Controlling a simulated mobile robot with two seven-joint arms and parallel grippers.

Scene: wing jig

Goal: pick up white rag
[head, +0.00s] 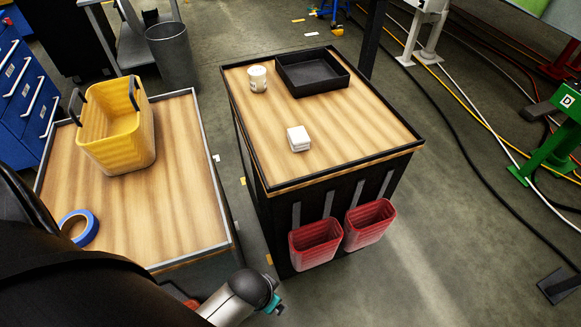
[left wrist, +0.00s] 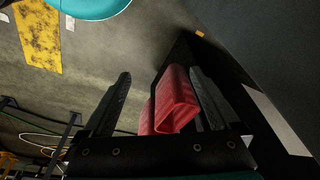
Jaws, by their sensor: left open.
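The white rag (head: 299,138) is a small folded stack lying flat on the wooden top of the black cart (head: 333,133), near its front left part. It does not show in the left wrist view. My left gripper (left wrist: 163,80) is open, its two dark fingers apart with nothing held between them. Red bins on the cart's side show beyond and between the fingers. In the head view part of my arm is low at the bottom, below the cart top and away from the rag; the fingers cannot be seen there. My right gripper is not in view.
A white cup (head: 257,79) and a black tray (head: 312,72) stand behind the rag. Two red bins (head: 316,243) hang on the cart's front. A second table (head: 185,196) at left holds a yellow basket (head: 118,126) and blue tape (head: 79,228). Cart top around the rag is clear.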

